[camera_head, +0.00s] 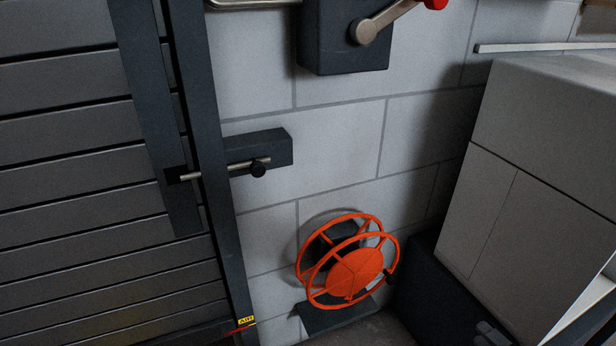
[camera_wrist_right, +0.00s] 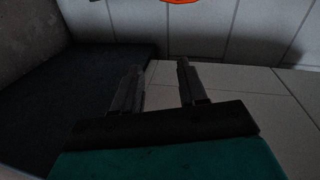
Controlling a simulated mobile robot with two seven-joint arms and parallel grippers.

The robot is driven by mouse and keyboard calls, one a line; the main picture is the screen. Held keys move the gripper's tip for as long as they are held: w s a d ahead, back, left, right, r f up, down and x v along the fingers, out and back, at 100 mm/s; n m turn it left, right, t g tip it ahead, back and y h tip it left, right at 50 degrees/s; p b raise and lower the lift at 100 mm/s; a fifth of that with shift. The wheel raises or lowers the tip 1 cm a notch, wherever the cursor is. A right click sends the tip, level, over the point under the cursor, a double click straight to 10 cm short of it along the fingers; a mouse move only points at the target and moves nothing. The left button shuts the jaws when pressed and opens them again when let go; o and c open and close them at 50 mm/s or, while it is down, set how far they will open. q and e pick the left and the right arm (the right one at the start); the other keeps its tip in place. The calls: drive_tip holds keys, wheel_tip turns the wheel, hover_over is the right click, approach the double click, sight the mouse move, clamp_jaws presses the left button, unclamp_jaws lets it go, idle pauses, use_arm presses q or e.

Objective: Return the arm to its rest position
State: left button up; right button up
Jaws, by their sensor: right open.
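My right gripper (camera_wrist_right: 160,68) shows in the right wrist view with its two dark fingers apart and nothing between them. In the head view only a small dark part of it (camera_head: 488,331) shows at the bottom edge, right of the middle, against a dark box. The rest of my right arm is mostly out of view. My left gripper is not in view.
An orange reel (camera_head: 352,272) is mounted low on the pale block wall (camera_head: 330,135). A dark slatted door (camera_head: 70,190) with a bolt (camera_head: 245,167) stands at left. A crank box (camera_head: 342,45) is above. A grey cabinet (camera_head: 545,150) stands at right, above a dark box (camera_head: 440,290).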

drive_tip(key=d+r+n, duration=0.1)
drive_tip(key=d+r, duration=0.3)
drive_tip(key=d, duration=0.4)
drive_tip(key=s+a+f+n+g, duration=0.2)
drive_tip(key=s+a+n+g, duration=0.15)
drive_tip(key=a+n, duration=0.7)
drive_tip(key=s+a+r+n+g+h, duration=0.3)
drive_tip(key=s+a+r+n, duration=0.35)
drive_tip(key=a+n, duration=0.4)
drive_tip(key=w+a+r+m+t+y, duration=0.15)
drive_tip(key=a+m, duration=0.45)
drive_tip(key=a, duration=0.7)
use_arm(q)
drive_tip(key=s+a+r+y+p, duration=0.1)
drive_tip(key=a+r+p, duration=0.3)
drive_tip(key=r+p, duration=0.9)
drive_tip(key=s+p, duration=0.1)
drive_tip(key=p, duration=0.6)
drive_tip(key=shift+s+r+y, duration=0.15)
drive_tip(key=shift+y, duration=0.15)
use_arm(e)
drive_tip(key=s+d+r, duration=0.1)
drive_tip(key=r, duration=0.5)
drive_tip(key=d+r+h, duration=0.1)
drive_tip(key=d+r, duration=0.1)
drive_tip(key=r, duration=0.5)
drive_tip(key=shift+s+d+r+m+t, duration=0.15)
drive_tip(key=shift+s+d+m+t, duration=0.15)
drive_tip(key=shift+s+m, duration=0.1)
drive_tip(key=shift+h, duration=0.25)
